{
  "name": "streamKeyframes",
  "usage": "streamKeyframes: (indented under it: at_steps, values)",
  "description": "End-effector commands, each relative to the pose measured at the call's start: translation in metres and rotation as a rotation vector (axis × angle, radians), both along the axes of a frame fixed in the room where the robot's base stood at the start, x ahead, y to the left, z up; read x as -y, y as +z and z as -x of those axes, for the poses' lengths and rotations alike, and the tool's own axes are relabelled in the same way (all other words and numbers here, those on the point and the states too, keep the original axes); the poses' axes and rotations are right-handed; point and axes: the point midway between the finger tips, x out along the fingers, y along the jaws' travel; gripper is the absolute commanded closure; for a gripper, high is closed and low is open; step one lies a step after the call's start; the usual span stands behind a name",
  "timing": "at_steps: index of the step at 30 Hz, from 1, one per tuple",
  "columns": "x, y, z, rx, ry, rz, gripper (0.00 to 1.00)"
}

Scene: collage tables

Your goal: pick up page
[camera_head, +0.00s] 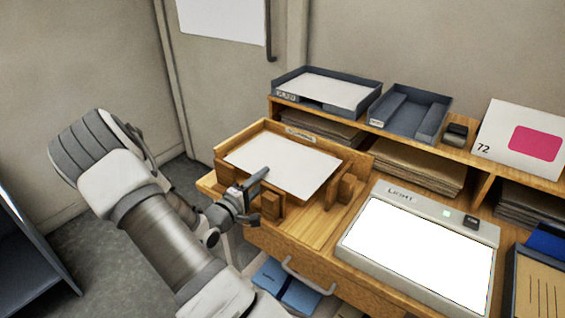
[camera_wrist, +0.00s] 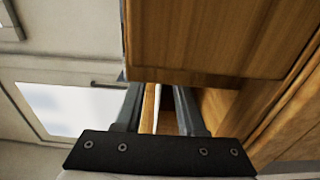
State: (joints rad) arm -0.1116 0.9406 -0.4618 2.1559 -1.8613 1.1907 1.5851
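A white page (camera_head: 285,163) lies flat in a wooden tray (camera_head: 237,145) on the desk. My gripper (camera_head: 257,181) is at the tray's front side, by the page's near edge. In the wrist view the two fingers of my gripper (camera_wrist: 160,98) stand apart. A thin white strip, which looks like the page's edge (camera_wrist: 157,108), and a pale wood strip show in the gap between them. I cannot tell whether either finger touches the page.
Wooden blocks stand at the tray's front. A light box (camera_head: 418,245) is at its right. Behind, a shelf bears a grey tray with white paper (camera_head: 325,88), an emptier grey tray (camera_head: 410,115) and a white box marked 72 (camera_head: 515,140). A drawer handle (camera_head: 305,278) projects below the desk.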

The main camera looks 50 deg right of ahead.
Motion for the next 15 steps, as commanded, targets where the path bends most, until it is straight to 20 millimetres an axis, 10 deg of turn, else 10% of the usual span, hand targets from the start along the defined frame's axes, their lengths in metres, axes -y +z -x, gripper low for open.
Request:
streamKeyframes:
  at_steps: [15]
  values:
    - [0.025, -0.001, -0.004, 0.001, 0.0, 0.0, 0.72]
